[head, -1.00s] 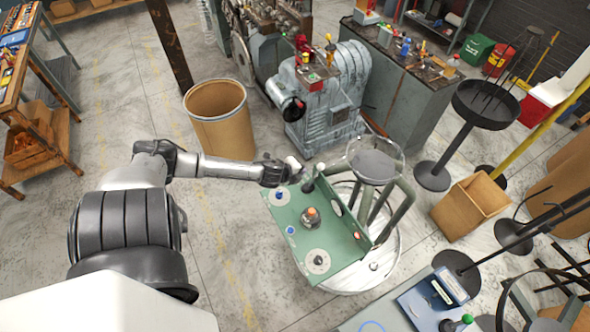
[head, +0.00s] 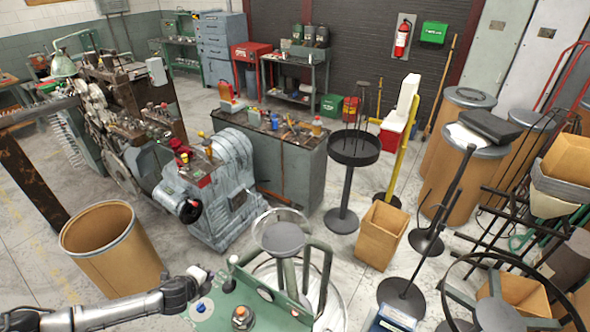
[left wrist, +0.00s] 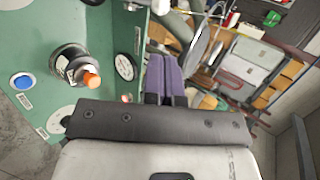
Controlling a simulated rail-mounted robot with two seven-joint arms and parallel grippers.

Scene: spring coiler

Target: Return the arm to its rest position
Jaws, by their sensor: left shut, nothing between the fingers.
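My left arm comes in at the lower left of the head view, and its gripper (head: 205,274) is at the upper left edge of the green control panel (head: 215,312). In the left wrist view its purple fingers (left wrist: 166,78) are together, with nothing between them. The panel (left wrist: 105,28) fills the left of that view, with an orange-tipped knob (left wrist: 91,77) and a blue button (left wrist: 22,81). A short lever (head: 232,261) stands just right of the gripper in the head view; I cannot tell whether they touch. My right gripper is not in view.
A brown drum (head: 110,250) stands beyond my left arm. A grey motor housing (head: 215,185) and a workbench (head: 290,165) are farther back. A round stand (head: 283,240) is right of the lever. Open floor shows at the far left.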

